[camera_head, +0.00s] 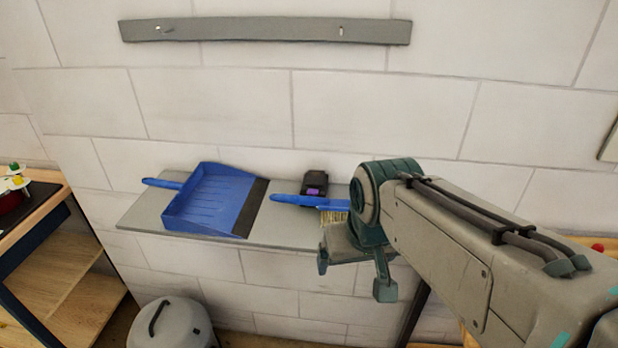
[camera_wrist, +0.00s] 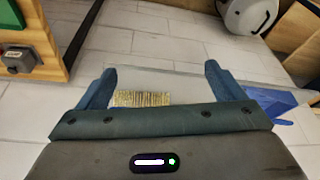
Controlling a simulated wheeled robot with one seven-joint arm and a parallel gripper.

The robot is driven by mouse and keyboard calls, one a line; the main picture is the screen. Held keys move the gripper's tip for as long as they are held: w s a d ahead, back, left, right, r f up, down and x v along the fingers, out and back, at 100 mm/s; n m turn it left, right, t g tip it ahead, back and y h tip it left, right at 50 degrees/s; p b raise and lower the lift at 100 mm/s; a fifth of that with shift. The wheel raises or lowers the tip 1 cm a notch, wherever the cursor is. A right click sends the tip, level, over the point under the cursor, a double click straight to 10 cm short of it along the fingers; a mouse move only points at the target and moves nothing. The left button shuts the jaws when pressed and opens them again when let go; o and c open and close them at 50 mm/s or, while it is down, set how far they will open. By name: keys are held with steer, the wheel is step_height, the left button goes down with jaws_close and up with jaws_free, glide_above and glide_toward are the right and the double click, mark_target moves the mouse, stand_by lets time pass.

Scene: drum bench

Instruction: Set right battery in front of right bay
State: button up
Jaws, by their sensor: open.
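A small black block with a purple part (camera_head: 316,188) stands on the grey wall shelf, behind the brush handle. I cannot tell if it is a battery or a bay. No other battery or bay can be made out. My gripper (camera_head: 353,277) is at the shelf's right end, to the right of and nearer than the block, pointing down. In the wrist view my gripper (camera_wrist: 160,72) has its fingers wide apart, with nothing held. Pale brush bristles (camera_wrist: 142,98) show between and beyond the fingers. My arm hides the shelf's right end in the head view.
The shelf (camera_head: 292,228) also carries a blue dustpan (camera_head: 208,198) and a blue-handled brush (camera_head: 290,200). A grey lidded drum (camera_head: 172,325) stands below left. A wooden bench (camera_head: 60,265) is at far left. A hooked rail (camera_head: 265,30) is above.

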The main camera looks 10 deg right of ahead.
steer(key=w+r+m+b, duration=0.2)
steer(key=w+r, duration=0.2)
steer(key=w, duration=1.1)
steer(key=m+h+b, duration=0.1)
glide_toward(314, 179)
steer(key=shift+t, duration=0.3)
steer(key=x, duration=0.4)
steer(key=shift+d+f, duration=0.15)
steer(key=shift+f, duration=0.25)
steer(key=x, duration=0.1)
steer(key=p+x, duration=0.1)
steer(key=x, duration=0.1)
steer(key=p+x, duration=0.1)
steer(key=x, duration=0.1)
steer(key=shift+s+f, duration=0.15)
steer(key=shift+f, duration=0.2)
steer(key=shift+r, duration=0.15)
steer(key=c, duration=1.5)
